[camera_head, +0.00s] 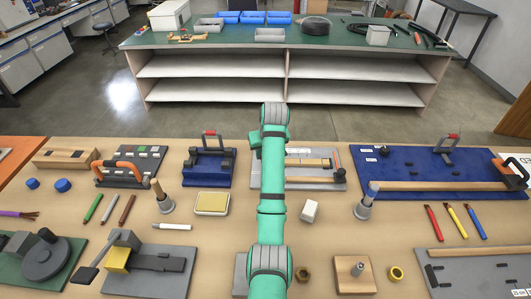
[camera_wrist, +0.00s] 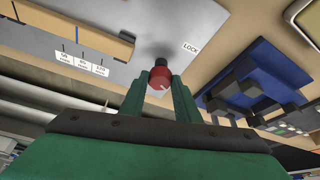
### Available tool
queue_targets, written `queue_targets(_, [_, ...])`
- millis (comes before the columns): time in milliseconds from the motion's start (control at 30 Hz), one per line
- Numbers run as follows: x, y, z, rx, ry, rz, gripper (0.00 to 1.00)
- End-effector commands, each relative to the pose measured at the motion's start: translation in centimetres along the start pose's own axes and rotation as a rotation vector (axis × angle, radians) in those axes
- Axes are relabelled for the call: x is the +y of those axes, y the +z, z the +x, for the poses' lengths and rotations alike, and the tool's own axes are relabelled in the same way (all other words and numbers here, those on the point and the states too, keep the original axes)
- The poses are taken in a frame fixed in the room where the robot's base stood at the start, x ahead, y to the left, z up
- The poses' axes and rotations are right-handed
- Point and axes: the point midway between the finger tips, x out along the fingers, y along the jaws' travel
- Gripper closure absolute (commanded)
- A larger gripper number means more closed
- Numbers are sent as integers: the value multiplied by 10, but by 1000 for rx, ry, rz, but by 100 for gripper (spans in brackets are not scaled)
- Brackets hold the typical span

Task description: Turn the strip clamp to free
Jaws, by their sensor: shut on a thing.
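The red knob of the strip clamp (camera_wrist: 160,77) sits between the two fingertips of my gripper (camera_wrist: 160,88) in the wrist view. A short black part shows just beyond the knob. My gripper is shut on the knob. The knob is over a light grey board (camera_wrist: 178,22), close to a label reading LOCK (camera_wrist: 190,47). The same grey board (camera_head: 325,185) lies in the middle of the table in the head view, with wooden strips (camera_head: 305,163) on it.
A blue fixture with a red-tipped handle (camera_head: 208,165) stands just left of the grey board. A large blue board (camera_head: 420,165) with a long wooden bar lies to the right. A white block (camera_head: 310,211) and a yellow-topped tin (camera_head: 212,203) lie nearer on the table.

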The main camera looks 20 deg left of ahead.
Motion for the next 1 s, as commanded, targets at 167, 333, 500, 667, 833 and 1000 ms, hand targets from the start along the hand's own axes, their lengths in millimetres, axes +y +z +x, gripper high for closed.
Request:
queue_targets(167, [-4, -1, 0, 1, 64, 153, 93])
queue_targets(333, [-5, -1, 0, 1, 125, 303, 93])
queue_targets(500, [-6, -2, 0, 0, 188, 452, 93])
queue_targets(667, [-8, -3, 0, -1, 245, 591, 93])
queue_targets(833, [-9, -4, 1, -1, 302, 730, 93])
queue_targets(1000, [-10, -5, 1, 0, 350, 845, 93])
